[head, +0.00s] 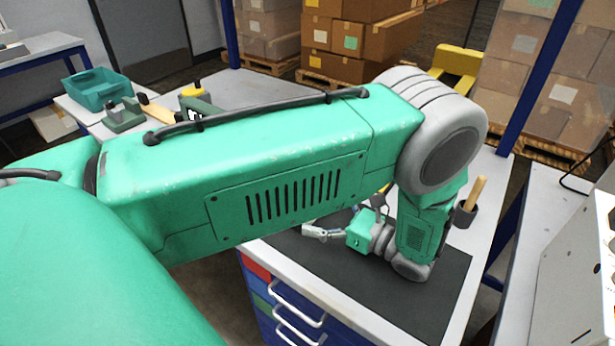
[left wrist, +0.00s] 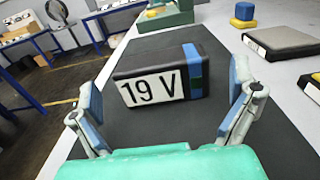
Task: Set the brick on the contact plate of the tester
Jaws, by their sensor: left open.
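A black brick (left wrist: 197,62) with a white "19 V" label and a blue stripe lies on the dark mat in the left wrist view. My left gripper (left wrist: 165,92) is open, with one finger on each side of the brick's near end; I see no clear contact. In the head view my left gripper (head: 318,232) is low over the mat, and my arm hides most of what lies behind it. A green device (left wrist: 168,14), possibly the tester, stands past the brick. I cannot make out its contact plate. My right gripper is not in view.
A flat grey-topped block (left wrist: 286,40) and a blue and yellow object (left wrist: 243,14) are on the right. The dark mat (head: 425,305) is bare at its near side. A dark holder (head: 464,214) with a wooden handle is at the bench edge. A teal bin (head: 104,90) stands farther off.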

